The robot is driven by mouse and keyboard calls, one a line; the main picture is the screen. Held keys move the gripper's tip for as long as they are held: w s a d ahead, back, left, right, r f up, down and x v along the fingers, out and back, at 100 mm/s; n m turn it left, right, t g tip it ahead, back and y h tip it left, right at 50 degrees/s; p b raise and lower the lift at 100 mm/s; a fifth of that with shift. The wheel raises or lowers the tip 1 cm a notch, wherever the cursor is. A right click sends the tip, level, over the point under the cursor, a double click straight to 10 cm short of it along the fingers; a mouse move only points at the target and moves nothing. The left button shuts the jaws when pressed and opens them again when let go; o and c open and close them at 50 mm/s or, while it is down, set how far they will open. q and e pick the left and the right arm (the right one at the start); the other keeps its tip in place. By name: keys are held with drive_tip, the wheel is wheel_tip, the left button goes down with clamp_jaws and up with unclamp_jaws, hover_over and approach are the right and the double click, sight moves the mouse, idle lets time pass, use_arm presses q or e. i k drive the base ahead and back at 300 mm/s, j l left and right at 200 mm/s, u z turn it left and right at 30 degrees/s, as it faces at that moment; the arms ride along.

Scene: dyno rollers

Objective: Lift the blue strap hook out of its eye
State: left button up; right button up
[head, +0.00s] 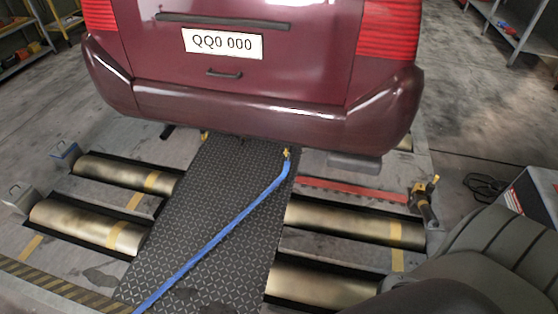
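A blue strap (215,240) runs from the bottom edge, left of the middle, up and right across the black tread plate (215,185). Its upper end meets a small yellow and dark fitting (287,154) just below the car's rear bumper. The hook and its eye are too small here to tell apart, or to see how they sit together. Neither of my grippers is in view. A dark grey rounded arm part, which looks like mine, fills the lower right corner.
The maroon car (250,105) stands above the plate's far end. Brass rollers (350,222) lie on both sides. A red bar (350,189) leads right to a yellow and black fitting (424,203). Another yellow fitting (205,135) is at left. Open floor (480,125) lies right of the car.

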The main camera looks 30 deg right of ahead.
sight(287, 163)
drive_tip(key=i+j+z, duration=0.2)
drive_tip(key=i+z, duration=0.2)
drive_tip(key=i+j+z, duration=0.35)
drive_tip(key=i, duration=0.25)
drive_tip(key=j, duration=0.1)
